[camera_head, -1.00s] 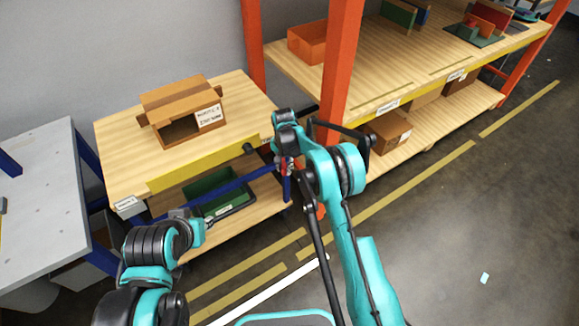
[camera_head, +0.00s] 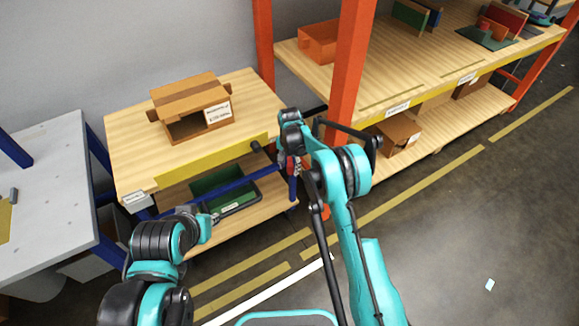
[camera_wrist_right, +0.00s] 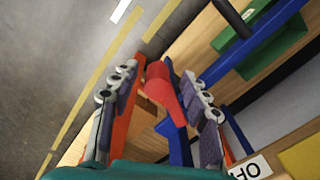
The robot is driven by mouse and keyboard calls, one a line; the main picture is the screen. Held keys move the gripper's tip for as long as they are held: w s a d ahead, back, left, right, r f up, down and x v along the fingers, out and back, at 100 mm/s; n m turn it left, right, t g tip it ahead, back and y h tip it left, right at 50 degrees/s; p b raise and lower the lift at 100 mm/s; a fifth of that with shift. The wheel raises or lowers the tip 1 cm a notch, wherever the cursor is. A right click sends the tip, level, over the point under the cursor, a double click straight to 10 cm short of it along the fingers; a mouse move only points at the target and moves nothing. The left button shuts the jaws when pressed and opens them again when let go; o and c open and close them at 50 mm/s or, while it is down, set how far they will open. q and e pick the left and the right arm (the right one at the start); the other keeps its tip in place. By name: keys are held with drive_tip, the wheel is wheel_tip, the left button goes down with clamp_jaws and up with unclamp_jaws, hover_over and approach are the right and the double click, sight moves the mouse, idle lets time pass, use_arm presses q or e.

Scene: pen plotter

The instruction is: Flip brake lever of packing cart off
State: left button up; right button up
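The packing cart (camera_head: 125,150) has a wooden top, a yellow front strip and a blue frame, and stands left of centre in the head view. A red lever (camera_wrist_right: 160,84), which I take to be the brake lever, shows in the right wrist view beside a blue post. My right gripper (camera_wrist_right: 160,75) is open, with its two fingers on either side of the red lever and gaps visible. In the head view my right gripper (camera_head: 291,165) is at the cart's right front corner, partly hidden by its arm. My left gripper (camera_head: 210,219) is low before the cart; its fingers are unclear.
A cardboard box (camera_head: 190,105) sits on the cart top, and a green bin (camera_head: 222,190) on its lower shelf. An orange-posted rack (camera_head: 349,70) stands close on the right. A grey table (camera_head: 50,200) is at left. The floor at right is mostly clear.

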wheel_tip(320, 180, up, 12)
idle(0.6)
drive_tip(key=s+d+r+n+t, duration=0.2)
drive_tip(key=s+d+r, duration=0.2)
drive_tip(key=s+r, duration=0.35)
drive_tip(key=s+d+r+n+t, duration=0.1)
drive_tip(key=s+d+r, duration=0.3)
drive_tip(key=s+r, duration=0.4)
drive_tip(key=s+d+n+t, duration=0.2)
drive_tip(key=s+d, duration=0.1)
drive_tip(key=s, duration=0.7)
drive_tip(key=s+d+f+n+t, duration=0.1)
drive_tip(key=s+d+n+t, duration=0.1)
drive_tip(key=s, duration=0.7)
drive_tip(key=shift+s+d+f, duration=0.3)
drive_tip(key=shift+s+d, duration=0.1)
